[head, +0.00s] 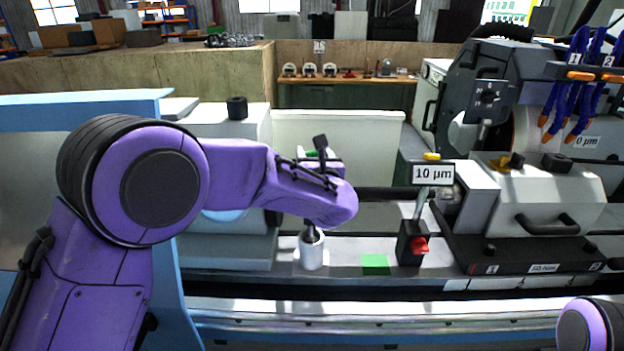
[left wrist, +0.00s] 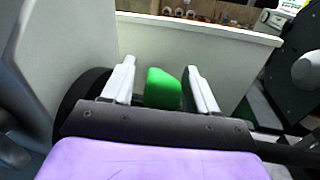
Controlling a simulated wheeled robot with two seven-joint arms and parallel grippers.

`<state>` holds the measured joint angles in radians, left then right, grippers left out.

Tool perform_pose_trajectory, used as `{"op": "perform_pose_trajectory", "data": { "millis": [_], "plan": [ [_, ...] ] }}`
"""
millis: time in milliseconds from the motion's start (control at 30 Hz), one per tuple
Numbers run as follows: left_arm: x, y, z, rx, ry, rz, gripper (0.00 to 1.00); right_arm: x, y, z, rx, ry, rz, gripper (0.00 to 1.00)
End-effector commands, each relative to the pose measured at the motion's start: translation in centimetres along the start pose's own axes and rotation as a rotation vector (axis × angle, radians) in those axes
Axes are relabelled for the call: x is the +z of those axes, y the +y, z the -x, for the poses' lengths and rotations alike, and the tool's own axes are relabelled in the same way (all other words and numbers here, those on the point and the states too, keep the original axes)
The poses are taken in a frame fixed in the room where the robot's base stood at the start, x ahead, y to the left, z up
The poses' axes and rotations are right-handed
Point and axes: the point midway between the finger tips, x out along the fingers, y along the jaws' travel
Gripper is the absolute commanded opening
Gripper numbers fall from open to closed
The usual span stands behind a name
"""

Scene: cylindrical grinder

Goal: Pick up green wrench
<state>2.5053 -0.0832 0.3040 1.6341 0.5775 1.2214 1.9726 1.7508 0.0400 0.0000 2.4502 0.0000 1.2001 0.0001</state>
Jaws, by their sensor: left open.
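A green object (left wrist: 163,88), which looks like the green wrench's handle, stands between the two fingers of my left gripper (left wrist: 161,82) in the left wrist view. The fingers are apart, with a visible gap on each side of it. In the head view a small bit of green (head: 313,153) shows behind my left wrist; the rest is hidden by my arm. A white cup (head: 312,252) stands below my wrist with a dark shaft in it. I cannot tell whether that shaft belongs to the green object. My right gripper is out of view.
A green square (head: 375,263) lies on the machine bed right of the cup. A black-and-red stand with a "10 µm" sign (head: 432,174) is beside it. The grinder's wheel housing (head: 484,95) fills the right. A pale panel (head: 375,130) rises behind.

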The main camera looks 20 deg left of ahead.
Motion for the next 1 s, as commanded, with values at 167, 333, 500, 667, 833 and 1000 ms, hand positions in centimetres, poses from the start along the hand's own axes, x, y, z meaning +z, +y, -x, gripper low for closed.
{"op": "perform_pose_trajectory", "data": {
  "millis": [167, 333, 500, 667, 833, 1000],
  "plan": [
    [-0.13, -0.08, -0.7, -0.001, 0.0, 0.0, 0.58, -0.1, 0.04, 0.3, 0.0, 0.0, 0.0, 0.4],
    [-0.14, -0.12, -0.66, -0.002, 0.0, 0.0, 0.36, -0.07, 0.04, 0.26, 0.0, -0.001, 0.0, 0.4],
    [-0.14, -0.13, -0.64, -0.002, 0.0, -0.001, 0.0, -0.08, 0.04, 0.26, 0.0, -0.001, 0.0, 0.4],
    [-0.15, -0.13, -0.63, -0.002, 0.001, -0.001, 0.0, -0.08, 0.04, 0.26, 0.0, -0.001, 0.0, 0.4],
    [-0.17, -0.12, -0.63, -0.002, 0.001, -0.001, 0.0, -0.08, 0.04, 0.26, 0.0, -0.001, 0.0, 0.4],
    [-0.18, -0.12, -0.62, -0.002, 0.001, -0.001, 0.0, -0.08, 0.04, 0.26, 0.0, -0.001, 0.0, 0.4]
  ]
}}
